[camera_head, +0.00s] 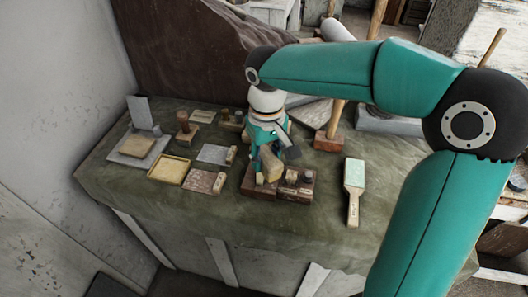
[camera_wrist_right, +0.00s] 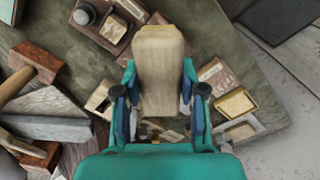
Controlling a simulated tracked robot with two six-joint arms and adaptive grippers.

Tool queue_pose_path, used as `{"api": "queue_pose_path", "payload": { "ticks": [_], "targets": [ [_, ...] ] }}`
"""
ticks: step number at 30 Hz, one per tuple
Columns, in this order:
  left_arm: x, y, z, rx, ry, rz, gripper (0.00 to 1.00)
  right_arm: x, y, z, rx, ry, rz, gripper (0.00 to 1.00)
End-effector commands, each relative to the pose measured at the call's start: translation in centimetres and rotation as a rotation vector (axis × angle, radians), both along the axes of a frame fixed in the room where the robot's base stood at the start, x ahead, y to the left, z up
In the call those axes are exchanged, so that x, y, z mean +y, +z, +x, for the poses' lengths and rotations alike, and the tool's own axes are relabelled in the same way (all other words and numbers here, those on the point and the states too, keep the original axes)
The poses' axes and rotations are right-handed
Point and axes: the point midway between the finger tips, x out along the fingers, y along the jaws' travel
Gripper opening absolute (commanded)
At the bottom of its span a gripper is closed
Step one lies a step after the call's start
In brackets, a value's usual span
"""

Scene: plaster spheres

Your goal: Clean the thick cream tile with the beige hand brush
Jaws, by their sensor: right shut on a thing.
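My right gripper (camera_head: 266,153) reaches down over the middle of the bench. It is shut on the beige hand brush (camera_head: 270,167), whose pale wooden back (camera_wrist_right: 160,60) stands out between the fingers in the wrist view. I cannot see the bristles. In the head view the brush is beside a reddish wooden block, and I cannot tell whether they touch. The thick cream tile (camera_head: 137,146) appears to be the tan square on a grey slab at the left end of the bench, apart from the brush. My left gripper is not in view.
A yellowish tray (camera_head: 169,170), a reddish tile (camera_head: 201,181) and a grey tile (camera_head: 213,153) lie left of the gripper. A wooden block with knobs (camera_head: 296,187) is close on its right. A green-and-white brush (camera_head: 354,180) lies farther right, and a mallet (camera_head: 329,139) stands behind.

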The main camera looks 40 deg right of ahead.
Motion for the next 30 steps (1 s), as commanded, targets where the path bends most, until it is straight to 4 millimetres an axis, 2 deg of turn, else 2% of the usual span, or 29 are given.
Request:
{"api": "queue_pose_path", "payload": {
  "ticks": [10, 21, 30],
  "targets": [
    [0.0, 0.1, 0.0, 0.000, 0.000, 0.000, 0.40, 0.0, 0.1, -0.1, 0.000, 0.000, 0.000, 0.13],
    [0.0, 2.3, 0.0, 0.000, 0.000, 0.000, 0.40, -0.2, 1.5, 2.0, 0.000, -0.002, 0.000, 0.13],
    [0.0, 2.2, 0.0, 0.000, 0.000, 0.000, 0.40, -0.2, 1.4, 2.1, -0.001, -0.001, 0.000, 0.13]
  ]
}}
